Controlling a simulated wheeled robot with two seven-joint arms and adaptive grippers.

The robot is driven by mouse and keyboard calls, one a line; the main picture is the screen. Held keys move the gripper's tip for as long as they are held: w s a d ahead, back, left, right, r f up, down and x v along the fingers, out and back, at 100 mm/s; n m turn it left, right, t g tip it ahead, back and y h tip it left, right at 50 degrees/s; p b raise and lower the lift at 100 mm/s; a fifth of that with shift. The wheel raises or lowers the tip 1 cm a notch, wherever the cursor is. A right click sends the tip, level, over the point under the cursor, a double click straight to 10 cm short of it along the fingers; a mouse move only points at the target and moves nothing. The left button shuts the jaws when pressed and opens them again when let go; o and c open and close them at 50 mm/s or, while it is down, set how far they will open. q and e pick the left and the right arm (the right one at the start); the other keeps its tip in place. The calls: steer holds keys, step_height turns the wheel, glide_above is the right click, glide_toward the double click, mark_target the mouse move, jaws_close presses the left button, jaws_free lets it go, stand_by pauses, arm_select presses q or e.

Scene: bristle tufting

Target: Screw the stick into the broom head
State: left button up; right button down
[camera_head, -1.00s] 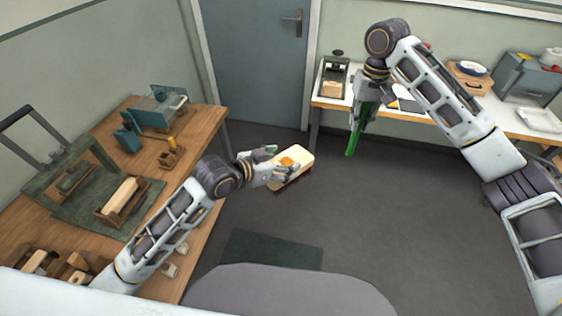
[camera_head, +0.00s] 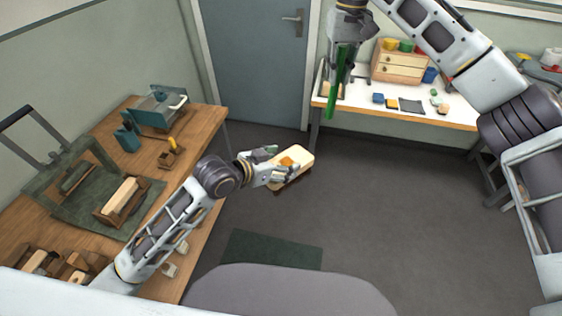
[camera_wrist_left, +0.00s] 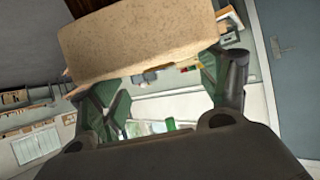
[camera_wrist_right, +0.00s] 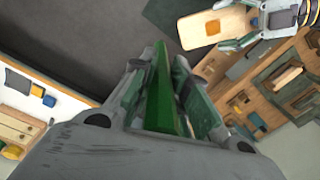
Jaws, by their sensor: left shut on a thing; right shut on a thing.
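My left gripper (camera_head: 270,166) is shut on the broom head (camera_head: 298,162), a pale wooden block with an orange patch on top, and holds it above the floor. In the left wrist view the block (camera_wrist_left: 140,45) spans the space between the fingers. My right gripper (camera_head: 345,50) is shut on the green stick (camera_head: 334,95), which hangs down steeply, slightly tilted, in front of the back table. In the right wrist view the stick (camera_wrist_right: 163,95) runs out between the fingers, and the broom head (camera_wrist_right: 212,27) is apart from it.
A wooden bench (camera_head: 205,210) on the left carries clamps, blocks and a green mat. A white table (camera_head: 450,117) at the back holds a drawer box (camera_head: 395,65) and small coloured items. A dark green mat (camera_head: 272,250) lies on the floor. The floor between is clear.

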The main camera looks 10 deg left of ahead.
steer(key=s+a+r+n, duration=0.25)
steer(key=a+r, duration=0.25)
steer(key=a, duration=0.4)
steer(key=s+a+f, duration=0.1)
steer(key=s+f, duration=0.4)
steer(key=f, duration=0.3)
steer(key=shift+s+a+f+g, duration=0.15)
steer(key=shift+s+a+g, duration=0.15)
steer(key=shift+a, duration=0.05)
steer(key=shift+w, duration=0.1)
steer(key=shift+f, duration=0.1)
steer(key=shift+s+f, duration=0.2)
steer(key=shift+f, duration=1.7)
steer(key=shift+f, duration=0.1)
